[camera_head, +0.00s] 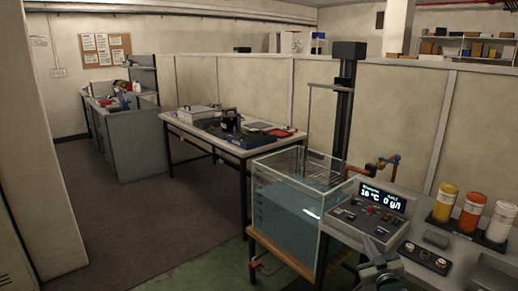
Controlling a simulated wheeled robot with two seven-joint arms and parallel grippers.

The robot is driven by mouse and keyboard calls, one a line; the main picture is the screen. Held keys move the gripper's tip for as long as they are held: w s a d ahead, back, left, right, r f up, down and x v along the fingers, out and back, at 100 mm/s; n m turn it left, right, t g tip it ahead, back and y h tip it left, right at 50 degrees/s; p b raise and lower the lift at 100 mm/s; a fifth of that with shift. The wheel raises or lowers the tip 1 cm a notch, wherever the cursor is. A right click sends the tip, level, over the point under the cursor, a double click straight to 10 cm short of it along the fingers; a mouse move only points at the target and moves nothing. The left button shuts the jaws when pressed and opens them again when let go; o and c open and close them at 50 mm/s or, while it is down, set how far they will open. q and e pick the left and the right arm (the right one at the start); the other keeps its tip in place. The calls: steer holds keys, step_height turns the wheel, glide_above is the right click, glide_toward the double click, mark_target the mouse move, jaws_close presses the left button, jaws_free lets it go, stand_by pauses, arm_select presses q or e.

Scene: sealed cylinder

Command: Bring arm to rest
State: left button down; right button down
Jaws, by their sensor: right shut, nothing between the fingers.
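My right gripper (374,250) shows at the bottom edge, right of centre, in the head view. It is shut and holds nothing. It is in front of the grey control box (367,213), whose lit display shows digits. I cannot tell how far the gripper is from the box. The rest of the right arm is mostly cut off by the lower edge. My left gripper is not in view.
A glass water tank (285,207) stands left of the control box, with a dark column (346,110) behind it. A worktable (190,119) with tools stands further back. Floor at left is clear.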

steer(key=s+a+f+g, duration=0.25)
steer(key=s+f, duration=0.45)
steer(key=f, duration=0.4)
steer(key=s+a+f+g, duration=0.25)
steer(key=s+f, duration=0.45)
steer(key=f, duration=0.5)
steer(key=s+a+f+g, duration=0.1)
steer(key=s+a+f, duration=0.3)
steer(key=s+f, duration=0.5)
steer(key=s+a+f+g, duration=0.2)
steer(key=s+f, duration=0.5)
steer(key=s, duration=0.4)
steer(key=s+a+f+g+y, duration=0.1)
steer(key=s+a+f, duration=0.3)
steer(key=s+f, duration=0.4)
steer(key=s+a+f+m+g, duration=0.1)
steer(key=s+f, duration=0.6)
steer(key=s, duration=0.8)
steer(key=a+g, duration=0.1)
steer(key=a, duration=0.1)
steer(key=shift+s+a+f+g+y, duration=0.3)
steer(key=shift+s+f+g+y, duration=0.05)
steer(key=shift+g+y, duration=0.05)
